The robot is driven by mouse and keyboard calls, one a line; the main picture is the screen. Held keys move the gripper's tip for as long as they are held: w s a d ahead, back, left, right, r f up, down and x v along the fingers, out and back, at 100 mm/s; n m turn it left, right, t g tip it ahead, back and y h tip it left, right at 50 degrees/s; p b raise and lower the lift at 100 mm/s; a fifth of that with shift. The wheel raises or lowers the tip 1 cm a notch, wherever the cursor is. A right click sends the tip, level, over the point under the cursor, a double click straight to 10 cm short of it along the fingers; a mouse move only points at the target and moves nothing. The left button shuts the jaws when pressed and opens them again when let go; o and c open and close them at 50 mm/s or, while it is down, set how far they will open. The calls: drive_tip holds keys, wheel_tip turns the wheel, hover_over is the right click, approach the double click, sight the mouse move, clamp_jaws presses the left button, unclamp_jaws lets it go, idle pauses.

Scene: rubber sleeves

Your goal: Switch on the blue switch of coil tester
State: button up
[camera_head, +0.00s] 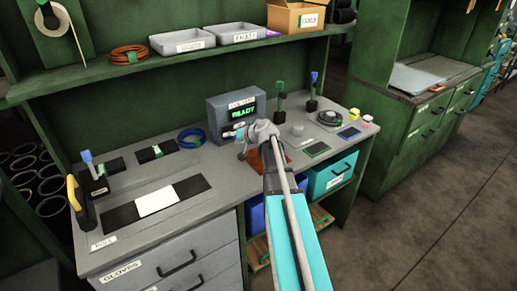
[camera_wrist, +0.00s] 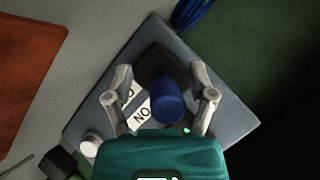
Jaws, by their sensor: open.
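The coil tester (camera_head: 219,106) is a grey box on the workbench, with a dark screen that reads READY in green. It also shows in the wrist view (camera_wrist: 232,125). The blue switch (camera_wrist: 168,101) is a round blue knob in the wrist view. A white label with letters like "ON" (camera_wrist: 142,115), upside down, lies beside it. My gripper (camera_wrist: 162,97) is open, with one finger on each side of the blue switch. I cannot tell whether the fingers touch it. In the head view my gripper (camera_head: 258,133) is in front of the tester's lower right side.
A blue cable coil (camera_head: 191,138) lies left of the tester. Green-topped (camera_head: 280,90) and blue-topped (camera_head: 313,82) upright tools stand to its right. A red-brown mat (camera_head: 265,157) lies under my gripper. A shelf (camera_head: 130,70) with grey bins runs above.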

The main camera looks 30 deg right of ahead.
drive_tip(key=shift+f+t+y+b, duration=0.3)
drive_tip(key=shift+f+t+b, duration=0.3)
drive_tip(key=shift+t+b, duration=1)
drive_tip(key=shift+f+n+b, duration=0.1)
drive_tip(key=shift+n+b, duration=0.2)
drive_tip(key=shift+b, duration=0.55)
drive_tip(key=p+v, duration=0.1)
drive_tip(key=v, duration=0.3)
drive_tip(key=p+v, duration=0.1)
drive_tip(key=v, duration=0.4)
drive_tip(key=p+v, duration=0.2)
drive_tip(key=v, duration=0.3)
drive_tip(key=shift+w+r, duration=0.15)
drive_tip(key=shift+r, duration=0.15)
